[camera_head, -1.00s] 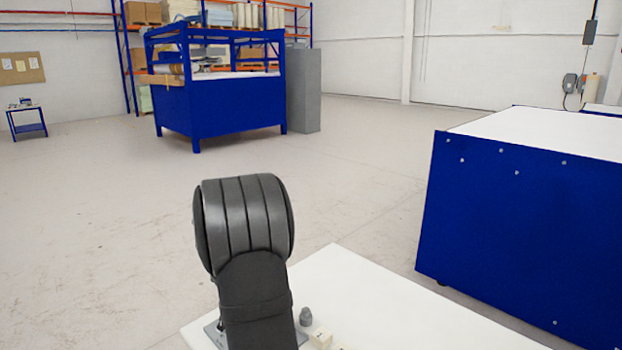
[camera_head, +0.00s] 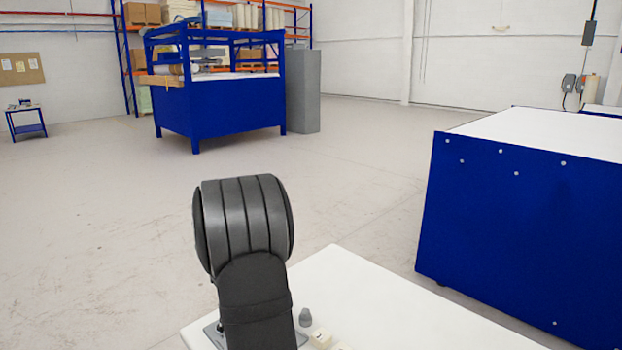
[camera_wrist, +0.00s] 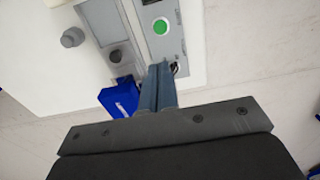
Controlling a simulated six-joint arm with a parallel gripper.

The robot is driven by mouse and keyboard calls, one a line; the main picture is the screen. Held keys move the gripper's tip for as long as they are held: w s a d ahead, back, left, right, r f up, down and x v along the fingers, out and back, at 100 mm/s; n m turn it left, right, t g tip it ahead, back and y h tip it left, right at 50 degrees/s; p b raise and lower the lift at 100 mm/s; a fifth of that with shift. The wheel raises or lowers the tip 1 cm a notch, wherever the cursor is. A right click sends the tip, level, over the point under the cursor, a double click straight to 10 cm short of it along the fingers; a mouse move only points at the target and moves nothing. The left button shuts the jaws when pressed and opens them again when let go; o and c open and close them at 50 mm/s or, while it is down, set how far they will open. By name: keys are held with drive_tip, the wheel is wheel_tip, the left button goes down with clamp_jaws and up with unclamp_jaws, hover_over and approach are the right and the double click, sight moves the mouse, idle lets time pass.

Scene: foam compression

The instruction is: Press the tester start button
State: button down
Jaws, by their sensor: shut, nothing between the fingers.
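The green start button (camera_wrist: 160,26) sits on a grey control panel (camera_wrist: 168,50) in the upper middle of the wrist view. My gripper (camera_wrist: 162,68) is shut and empty, its fingertips over the lower end of the panel, just below the button in the picture. I cannot tell how high the tips are above the panel. A dark display edge shows above the button at the top of the frame. In the head view the button is not seen, and my arm stands in front of the white table.
A blue object (camera_wrist: 120,98) lies left of my fingers, and a grey knob (camera_wrist: 73,37) stands farther left in the wrist view. The white table (camera_head: 390,300) is mostly bare at right. A blue-sided bench (camera_head: 510,230) stands beyond a floor gap.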

idle(0.6)
drive_tip(key=s+a+f+m+y, duration=0.2)
drive_tip(key=a+f+m+y, duration=0.3)
drive_tip(key=m, duration=0.6)
drive_tip(key=w+d+f+m+t+y, duration=0.1)
drive_tip(key=d+m+t, duration=0.4)
drive_tip(key=m, duration=0.8)
drive_tip(key=shift+w+d+f+m+y, duration=0.2)
drive_tip(key=shift+d+f+m+y, duration=0.3)
drive_tip(key=shift+y, duration=0.4)
drive_tip(key=shift+f, duration=0.1)
drive_tip(key=shift+f, duration=4.4)
drive_tip(key=shift+f, duration=0.15)
